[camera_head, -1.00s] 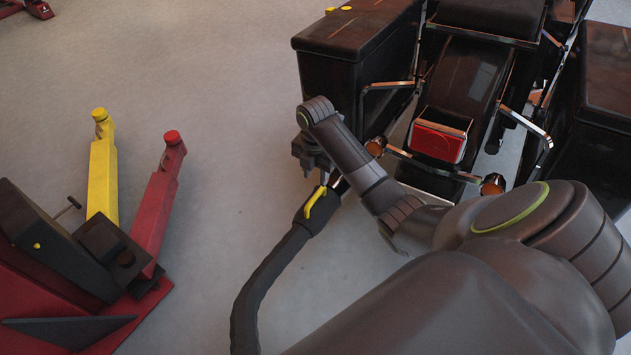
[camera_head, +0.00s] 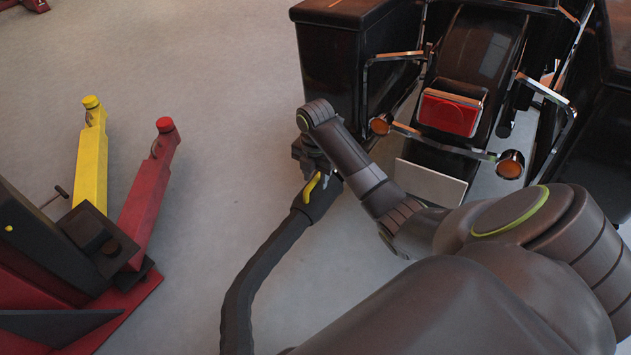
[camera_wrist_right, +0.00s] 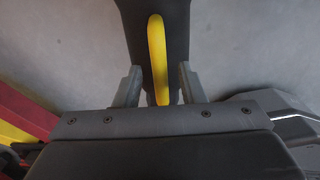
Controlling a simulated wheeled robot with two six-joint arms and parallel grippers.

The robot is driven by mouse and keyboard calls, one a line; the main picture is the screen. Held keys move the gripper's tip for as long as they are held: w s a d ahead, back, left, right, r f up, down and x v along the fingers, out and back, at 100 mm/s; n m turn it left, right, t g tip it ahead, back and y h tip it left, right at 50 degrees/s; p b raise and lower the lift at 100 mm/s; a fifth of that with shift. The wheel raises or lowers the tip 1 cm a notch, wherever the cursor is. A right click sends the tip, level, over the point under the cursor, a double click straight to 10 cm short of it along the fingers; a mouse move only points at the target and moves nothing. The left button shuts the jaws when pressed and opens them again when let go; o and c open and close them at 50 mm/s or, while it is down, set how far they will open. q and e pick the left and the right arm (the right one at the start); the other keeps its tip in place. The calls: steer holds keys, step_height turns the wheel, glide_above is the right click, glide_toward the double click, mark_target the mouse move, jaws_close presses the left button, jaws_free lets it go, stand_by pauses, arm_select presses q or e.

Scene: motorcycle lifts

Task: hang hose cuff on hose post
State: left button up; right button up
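The hose cuff (camera_head: 318,198) is a dark sleeve with a yellow lever, at the end of a thick dark hose (camera_head: 247,275) that hangs down out of the picture. My right gripper (camera_head: 316,172) is closed around it and holds it in front of the motorcycle's rear. In the right wrist view the cuff (camera_wrist_right: 176,40), with its yellow lever, lies between the two grey fingers (camera_wrist_right: 158,88). My right arm hides part of the area behind it. I cannot make out a hose post in these views. My left gripper is not in view.
A motorcycle with a red tail light (camera_head: 449,111) and dark side cases (camera_head: 335,65) stands at upper right, close to my right arm. A lift with a yellow arm (camera_head: 91,155) and a red arm (camera_head: 147,195) stands at left. The grey floor between them is clear.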

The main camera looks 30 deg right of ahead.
steer(key=shift+c, duration=0.4)
jaws_close()
stand_by(0.5)
